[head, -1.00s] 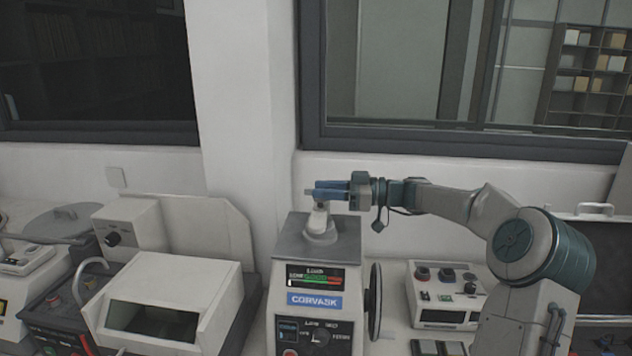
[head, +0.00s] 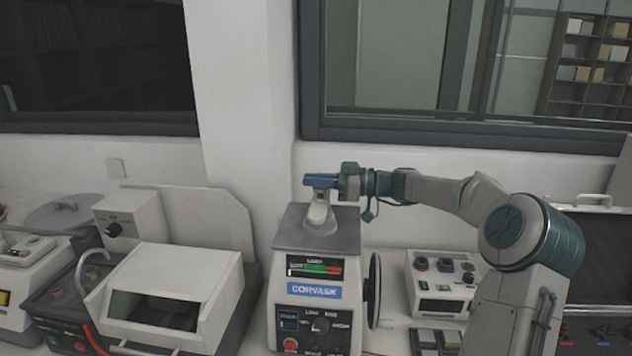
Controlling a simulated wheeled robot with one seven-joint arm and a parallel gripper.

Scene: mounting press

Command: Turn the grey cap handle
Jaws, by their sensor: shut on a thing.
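The mounting press (head: 315,240) stands in the middle of the bench, with a dark grey top plate and a blue "CORVASK" label. The pale grey cap (head: 320,215) sits upright on the top plate. My gripper (head: 319,181) reaches in from the right, level above the cap. Its blue fingers are shut on the cap handle at the top of the cap. The handle is mostly hidden between the fingers.
A dark handwheel (head: 374,290) is on the press's right side. A small control box (head: 441,284) stands to the right. A white machine with a dark window (head: 160,295) stands close on the left. The wall is behind.

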